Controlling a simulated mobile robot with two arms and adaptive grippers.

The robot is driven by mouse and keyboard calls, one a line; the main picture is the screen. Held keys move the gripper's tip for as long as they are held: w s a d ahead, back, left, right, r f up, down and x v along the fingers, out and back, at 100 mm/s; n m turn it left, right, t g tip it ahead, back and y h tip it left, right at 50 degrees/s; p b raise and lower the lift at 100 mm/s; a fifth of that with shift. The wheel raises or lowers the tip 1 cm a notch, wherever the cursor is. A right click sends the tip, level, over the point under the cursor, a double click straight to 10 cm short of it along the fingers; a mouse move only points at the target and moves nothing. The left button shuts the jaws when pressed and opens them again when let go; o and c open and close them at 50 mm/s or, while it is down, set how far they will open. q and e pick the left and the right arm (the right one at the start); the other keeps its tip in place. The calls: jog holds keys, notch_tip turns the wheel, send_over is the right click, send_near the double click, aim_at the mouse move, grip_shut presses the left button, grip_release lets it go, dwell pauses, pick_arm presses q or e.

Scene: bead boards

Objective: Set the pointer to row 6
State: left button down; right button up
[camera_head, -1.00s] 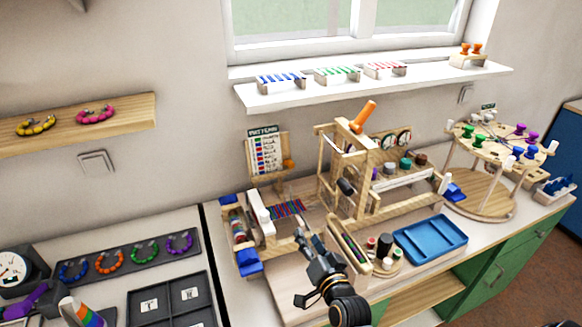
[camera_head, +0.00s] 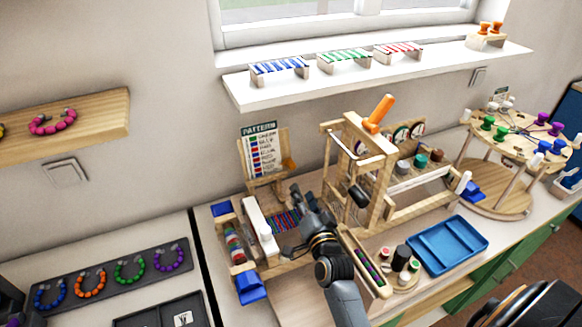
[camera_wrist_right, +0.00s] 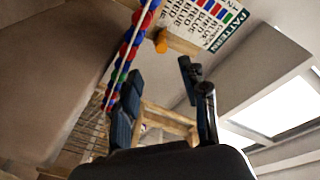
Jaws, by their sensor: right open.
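The pattern card (camera_head: 262,150) stands upright on a wooden holder at the back of the loom, with coloured rows and printed words. The orange pointer (camera_head: 288,164) sits at the card's right edge, low on it; which row it marks is too small to tell. My right gripper (camera_head: 302,194) is open, in front of and below the pointer and near the woven beads. In the wrist view, my right gripper (camera_wrist_right: 163,85) has nothing between its fingers. The orange pointer (camera_wrist_right: 161,41) shows ahead of them beside the upside-down card (camera_wrist_right: 215,22). My left gripper is out of view.
Strung beads (camera_wrist_right: 124,65) run close beside one finger in the wrist view. A wooden frame with an orange handle (camera_head: 379,112) stands right of my gripper. A blue tray (camera_head: 447,244) and spools (camera_head: 402,256) lie further right.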

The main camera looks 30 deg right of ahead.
aim_at(292, 168)
jog(key=b+x, duration=0.2)
jog(key=x, duration=0.3)
jog(key=shift+w+f, duration=0.1)
jog(key=shift+w, duration=0.05)
jog(key=b+x, duration=0.3)
jog(key=x, duration=0.3)
jog(key=shift+d, duration=0.1)
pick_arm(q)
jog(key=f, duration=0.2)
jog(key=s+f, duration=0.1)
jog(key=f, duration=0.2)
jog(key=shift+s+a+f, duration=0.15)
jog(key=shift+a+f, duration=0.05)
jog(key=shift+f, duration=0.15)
pick_arm(e)
grip_shut()
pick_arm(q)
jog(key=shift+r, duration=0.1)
pick_arm(e)
jog(key=shift+r, duration=0.25)
